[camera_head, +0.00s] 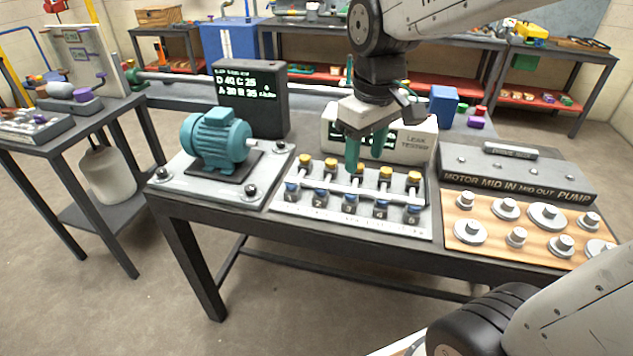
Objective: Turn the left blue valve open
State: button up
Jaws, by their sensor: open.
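A valve panel (278,205) on the middle of the table has a front row of several blue valves and a back row of yellow ones. The left blue valve (291,188) stands at the front left end of the panel, in plain view; its exact turn angle is too small to tell. My gripper (364,162) is open with green fingers pointing down. It is over the middle of the panel, to the right of the left blue valve and behind the front row. It looks empty and apart from that valve.
A teal motor (216,138) on a grey plate stands left of the panel. A dark display (252,98) and a pale leak tester (412,140) stand behind. A grey case (515,172) and a wooden board of metal parts (483,239) lie to the right.

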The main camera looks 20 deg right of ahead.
jog(key=w+f+n, duration=0.2)
jog(key=w+f, duration=0.2)
jog(key=w, duration=0.4)
jog(key=n, duration=0.2)
send_over(321, 188)
jog(key=shift+g, duration=0.3)
notch_tip(321, 188, down, 7)
jog(key=shift+f, duration=0.1)
notch_tip(321, 188, down, 8)
jog(key=shift+r, duration=0.15)
jog(key=c, duration=1)
